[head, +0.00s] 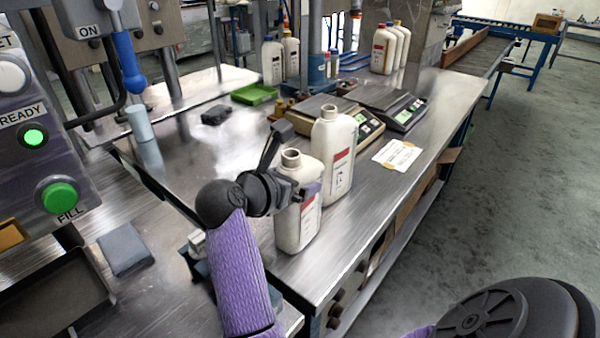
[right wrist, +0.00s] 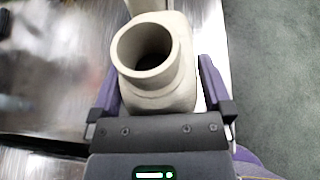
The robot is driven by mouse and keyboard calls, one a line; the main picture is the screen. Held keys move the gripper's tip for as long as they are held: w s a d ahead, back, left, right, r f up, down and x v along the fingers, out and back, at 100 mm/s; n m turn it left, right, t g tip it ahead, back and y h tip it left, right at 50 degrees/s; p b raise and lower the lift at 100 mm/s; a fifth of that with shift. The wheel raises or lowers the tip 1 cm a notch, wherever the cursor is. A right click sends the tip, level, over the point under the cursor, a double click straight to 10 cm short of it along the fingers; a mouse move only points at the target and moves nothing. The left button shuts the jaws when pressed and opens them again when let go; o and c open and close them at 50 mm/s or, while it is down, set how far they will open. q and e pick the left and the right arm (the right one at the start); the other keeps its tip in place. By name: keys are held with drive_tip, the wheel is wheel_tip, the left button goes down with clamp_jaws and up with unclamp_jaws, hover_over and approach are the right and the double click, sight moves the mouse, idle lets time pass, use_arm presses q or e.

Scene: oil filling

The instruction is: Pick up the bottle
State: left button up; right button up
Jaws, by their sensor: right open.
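Two white, uncapped bottles with red-and-white labels stand upright near the table's right edge in the head view. The nearer bottle (head: 297,228) has my right gripper (head: 299,190) at its upper part. In the right wrist view, the open neck of this bottle (right wrist: 150,60) lies between the two purple fingers of my right gripper (right wrist: 160,88). The fingers are apart, one on each side of the bottle; whether they touch it I cannot tell. The second bottle (head: 341,160) stands just behind it. My left gripper is not in view.
Two scales (head: 393,108) and a white card (head: 397,155) are behind the bottles on the steel table (head: 300,270). A green tray (head: 254,94) and more bottles (head: 384,50) stand farther back. A machine panel with a green FILL button (head: 60,197) is at left.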

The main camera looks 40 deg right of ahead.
sight(291, 153)
drive_tip(key=shift+a+r, duration=0.15)
drive_tip(key=shift+a, duration=0.1)
drive_tip(key=shift+c, duration=0.7)
drive_tip(key=shift+d, duration=0.1)
drive_tip(key=c, duration=0.7)
clamp_jaws()
wheel_tip(291, 153, up, 10)
drive_tip(key=p, duration=0.3)
drive_tip(key=shift+f, duration=0.2)
drive_tip(key=shift+r, duration=0.2)
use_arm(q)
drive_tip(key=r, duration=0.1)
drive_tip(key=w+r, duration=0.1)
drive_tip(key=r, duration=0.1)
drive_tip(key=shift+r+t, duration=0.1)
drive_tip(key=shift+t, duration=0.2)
